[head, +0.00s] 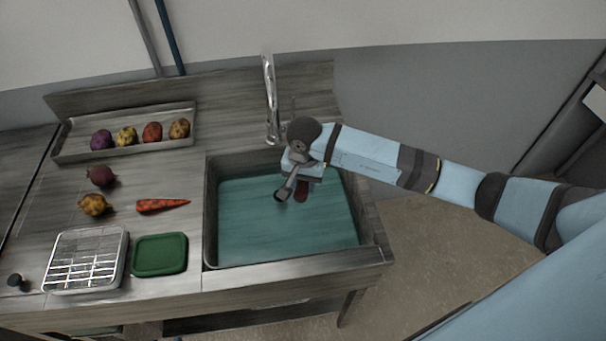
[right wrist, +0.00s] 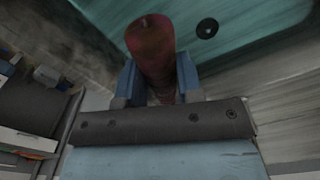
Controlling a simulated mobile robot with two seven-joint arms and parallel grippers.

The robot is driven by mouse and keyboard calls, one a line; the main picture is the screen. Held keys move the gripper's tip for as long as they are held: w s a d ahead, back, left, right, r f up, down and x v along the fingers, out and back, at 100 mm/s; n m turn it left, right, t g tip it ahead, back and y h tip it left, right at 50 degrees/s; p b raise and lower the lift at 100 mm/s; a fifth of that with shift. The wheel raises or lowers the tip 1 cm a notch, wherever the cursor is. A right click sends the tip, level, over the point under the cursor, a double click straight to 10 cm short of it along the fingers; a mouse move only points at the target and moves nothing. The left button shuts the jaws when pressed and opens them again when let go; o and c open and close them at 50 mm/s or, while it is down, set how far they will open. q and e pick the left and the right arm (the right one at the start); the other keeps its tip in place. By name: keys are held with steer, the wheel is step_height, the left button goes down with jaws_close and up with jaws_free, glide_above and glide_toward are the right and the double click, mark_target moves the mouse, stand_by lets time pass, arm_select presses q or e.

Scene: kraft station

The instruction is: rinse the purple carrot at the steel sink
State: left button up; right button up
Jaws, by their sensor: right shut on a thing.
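My right gripper (head: 303,178) is over the steel sink (head: 211,215), just in front of the tap (head: 271,100). It is shut on the purple carrot, whose dark red end (head: 301,194) shows below the fingers. In the right wrist view the carrot (right wrist: 153,48) stands between the two blue fingers (right wrist: 158,85), its thick end pointing away from the wrist. The sink holds teal water (head: 275,225). I cannot tell whether the carrot touches the water. My left gripper is not in view.
Left of the sink lie an orange carrot (head: 162,205), a dark red vegetable (head: 101,176) and a yellow one (head: 95,205). A green board (head: 160,254) and a wire rack (head: 86,260) are in front. A tray (head: 72,154) with several vegetables stands behind.

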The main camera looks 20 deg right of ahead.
steer(key=shift+a+f+b, duration=0.1)
steer(key=shift+f+b, duration=0.5)
steer(key=shift+f, duration=0.55)
step_height(320, 180, down, 5)
steer(key=b, duration=0.2)
steer(key=shift+b, duration=0.3)
steer(key=shift+f+b, duration=2.4)
steer(key=shift+f, duration=2.15)
